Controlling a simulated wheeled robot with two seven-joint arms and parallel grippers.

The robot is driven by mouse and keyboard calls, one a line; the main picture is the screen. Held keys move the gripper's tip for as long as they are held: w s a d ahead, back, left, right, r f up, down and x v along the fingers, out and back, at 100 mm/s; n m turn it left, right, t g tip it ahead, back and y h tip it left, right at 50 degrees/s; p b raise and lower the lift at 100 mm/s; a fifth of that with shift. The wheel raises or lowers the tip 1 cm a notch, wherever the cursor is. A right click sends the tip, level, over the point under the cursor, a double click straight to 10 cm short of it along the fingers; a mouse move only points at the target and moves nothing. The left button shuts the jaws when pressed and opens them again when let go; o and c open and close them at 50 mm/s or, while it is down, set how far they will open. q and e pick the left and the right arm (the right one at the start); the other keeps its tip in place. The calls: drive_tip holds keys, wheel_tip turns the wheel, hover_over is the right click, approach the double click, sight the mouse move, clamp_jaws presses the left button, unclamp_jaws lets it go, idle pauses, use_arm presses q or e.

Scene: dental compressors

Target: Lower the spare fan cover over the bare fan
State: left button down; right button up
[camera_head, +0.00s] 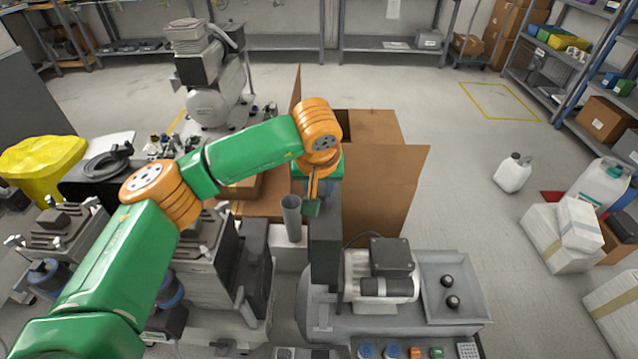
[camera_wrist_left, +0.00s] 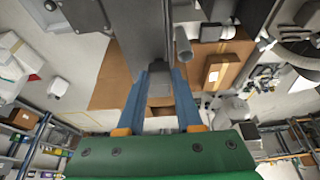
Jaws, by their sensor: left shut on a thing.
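My left gripper (camera_head: 313,198) points down and is shut on the dark grey fan cover (camera_head: 325,245). In the left wrist view the blue fingers of the gripper (camera_wrist_left: 160,92) close on a grey tab of the cover (camera_wrist_left: 130,28). The cover hangs upright at the left end of a compressor's motor unit (camera_head: 385,280). The bare fan cannot be made out; the cover may hide it. I cannot tell whether the cover touches the motor unit. My right gripper is not in view.
An open cardboard box (camera_head: 375,185) stands behind the cover. A grey upright tube (camera_head: 291,215) stands just left of it. A grey tray with two black knobs (camera_head: 455,290) lies right of the motor. More compressor parts crowd the left.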

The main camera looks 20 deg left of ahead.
use_arm(q)
wheel_tip(320, 180, down, 5)
drive_tip(key=b, duration=0.2)
drive_tip(key=shift+f+b, duration=0.15)
drive_tip(key=shift+b, duration=0.15)
wheel_tip(320, 180, down, 18)
drive_tip(key=b, duration=1.3)
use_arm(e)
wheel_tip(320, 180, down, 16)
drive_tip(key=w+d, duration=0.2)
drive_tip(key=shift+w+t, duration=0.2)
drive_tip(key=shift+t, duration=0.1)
use_arm(q)
drive_tip(key=shift+r, duration=0.2)
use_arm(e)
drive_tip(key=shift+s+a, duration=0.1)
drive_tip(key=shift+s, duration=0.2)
use_arm(q)
drive_tip(key=shift+f+b, duration=0.3)
drive_tip(key=shift+b, duration=0.3)
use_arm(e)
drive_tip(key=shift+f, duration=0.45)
use_arm(q)
unclamp_jaws()
